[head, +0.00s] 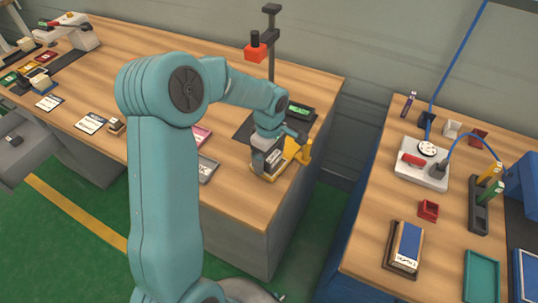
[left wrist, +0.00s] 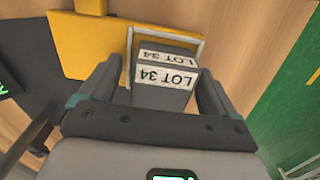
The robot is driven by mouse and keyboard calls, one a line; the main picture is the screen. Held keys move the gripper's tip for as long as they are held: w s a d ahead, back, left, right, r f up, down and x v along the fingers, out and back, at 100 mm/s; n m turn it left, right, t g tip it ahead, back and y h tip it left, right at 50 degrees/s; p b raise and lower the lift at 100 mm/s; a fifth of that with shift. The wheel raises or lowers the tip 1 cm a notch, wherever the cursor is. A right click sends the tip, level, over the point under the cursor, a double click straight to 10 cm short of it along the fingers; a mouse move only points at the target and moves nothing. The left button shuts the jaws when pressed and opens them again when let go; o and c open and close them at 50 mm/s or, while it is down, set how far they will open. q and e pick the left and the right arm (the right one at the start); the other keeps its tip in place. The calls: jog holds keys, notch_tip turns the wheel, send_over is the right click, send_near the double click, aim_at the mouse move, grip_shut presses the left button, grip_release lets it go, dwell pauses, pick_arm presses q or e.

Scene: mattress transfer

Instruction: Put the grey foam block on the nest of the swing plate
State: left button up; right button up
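The grey foam block (left wrist: 165,97), with white LOT 34 labels, is between the two fingers of my left gripper (left wrist: 160,85) in the left wrist view. A strip of background shows between the left-hand finger and the block; the right-hand finger is very close to it. The yellow swing plate (left wrist: 85,42) lies under and behind the block, with a thin pale frame (left wrist: 165,33) around the block's far side. Whether the block rests fully on the nest is hidden. In the head view my left gripper (head: 268,155) is low at the yellow plate (head: 292,150). My right gripper is not in view.
A dark stand with a red head (head: 256,52) rises behind the plate. Cards and a grey tray (head: 207,168) lie left of the gripper. A second bench on the right holds a white device (head: 423,176), small bins and a teal tray (head: 481,275). A gap separates the benches.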

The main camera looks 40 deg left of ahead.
pick_arm(q)
jog(key=shift+r, duration=0.1)
jog(key=shift+r+p, duration=0.3)
jog(key=shift+p, duration=0.05)
notch_tip(320, 180, up, 12)
jog(key=shift+f, duration=0.15)
jog(key=shift+s+f, duration=0.1)
dwell(0.4)
